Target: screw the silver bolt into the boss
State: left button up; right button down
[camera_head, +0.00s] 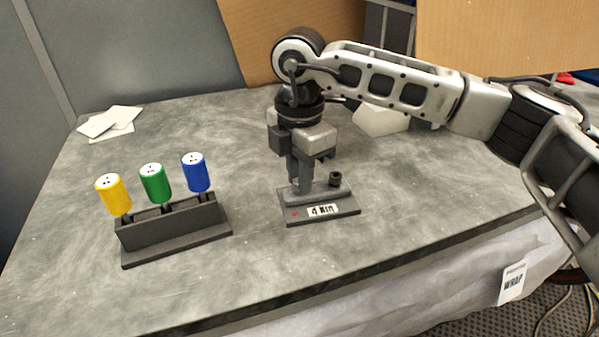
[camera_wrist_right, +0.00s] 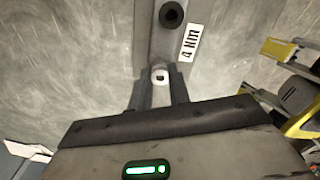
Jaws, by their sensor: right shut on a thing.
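My right gripper (camera_head: 302,180) points straight down over the left part of the grey fixture (camera_head: 350,211), which bears a "4 Nm" label. It is shut on the silver bolt (camera_wrist_right: 160,75), whose pale round head with a dark recess shows between the fingertips in the right wrist view. The fingers hide the bolt in the head view. The boss (camera_head: 335,180), a short dark cylinder with a hole, stands on the fixture just right of the fingers and also shows in the wrist view (camera_wrist_right: 171,14). Whether the bolt's lower end touches the fixture is hidden. My left gripper is out of view.
A dark rack (camera_head: 175,236) at the left holds yellow (camera_head: 113,194), green (camera_head: 155,183) and blue (camera_head: 196,172) handled tools. White papers (camera_head: 110,122) lie at the back left. A pale block (camera_head: 380,121) sits behind my arm. The table front is clear.

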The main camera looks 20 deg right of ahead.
jog(key=m, duration=0.4)
jog(key=shift+m, duration=0.3)
jog(key=m, duration=0.3)
jog(key=r+p, duration=0.1)
jog(key=p, duration=0.2)
jog(key=shift+m, duration=0.3)
jog(key=p, duration=0.3)
jog(key=shift+m+p, duration=0.3)
jog(key=shift+f+p, duration=0.15)
jog(key=shift+p, duration=0.4)
jog(key=shift+f, duration=0.35)
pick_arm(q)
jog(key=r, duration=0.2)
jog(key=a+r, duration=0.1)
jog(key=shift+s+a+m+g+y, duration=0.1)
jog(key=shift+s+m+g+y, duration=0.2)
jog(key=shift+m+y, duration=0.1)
